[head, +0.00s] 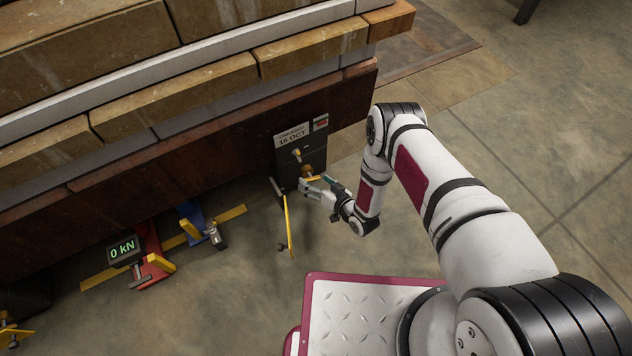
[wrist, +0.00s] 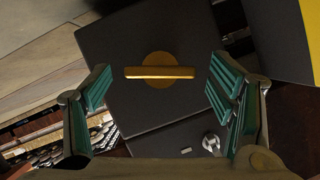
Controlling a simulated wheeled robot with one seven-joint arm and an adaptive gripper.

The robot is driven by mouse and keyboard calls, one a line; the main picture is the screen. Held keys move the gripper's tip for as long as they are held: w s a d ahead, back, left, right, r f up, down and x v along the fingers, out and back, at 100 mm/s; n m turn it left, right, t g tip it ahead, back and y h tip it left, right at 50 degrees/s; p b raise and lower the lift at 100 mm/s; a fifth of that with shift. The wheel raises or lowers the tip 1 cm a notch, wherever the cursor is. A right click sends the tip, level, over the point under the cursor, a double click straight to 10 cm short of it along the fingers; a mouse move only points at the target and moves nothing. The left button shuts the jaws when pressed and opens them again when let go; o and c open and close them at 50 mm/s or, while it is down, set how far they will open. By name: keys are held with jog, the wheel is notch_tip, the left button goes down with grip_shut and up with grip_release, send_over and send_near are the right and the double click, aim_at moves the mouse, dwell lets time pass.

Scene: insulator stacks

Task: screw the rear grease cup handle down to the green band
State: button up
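A brass grease cup handle (wrist: 160,73), a flat bar on a round cap, faces my wrist camera on a dark block (wrist: 130,60). My gripper (wrist: 158,90) is open, one teal-padded finger on each side of the bar with clear gaps. In the head view my gripper (head: 318,186) is beside the dark block (head: 300,135) under the stack, close to its lower brass fitting (head: 306,171). Another brass fitting (head: 297,153) sits just above. I cannot tell which of these is the rear cup. No green band shows in either view.
A red jack (head: 152,262) with a "0 kN" display (head: 123,249) and a blue jack (head: 196,222) are farther left. The insulator stack's brown edge (head: 225,135) overhangs the block. The floor right of it is open.

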jog(key=v, duration=1.2)
dwell(0.4)
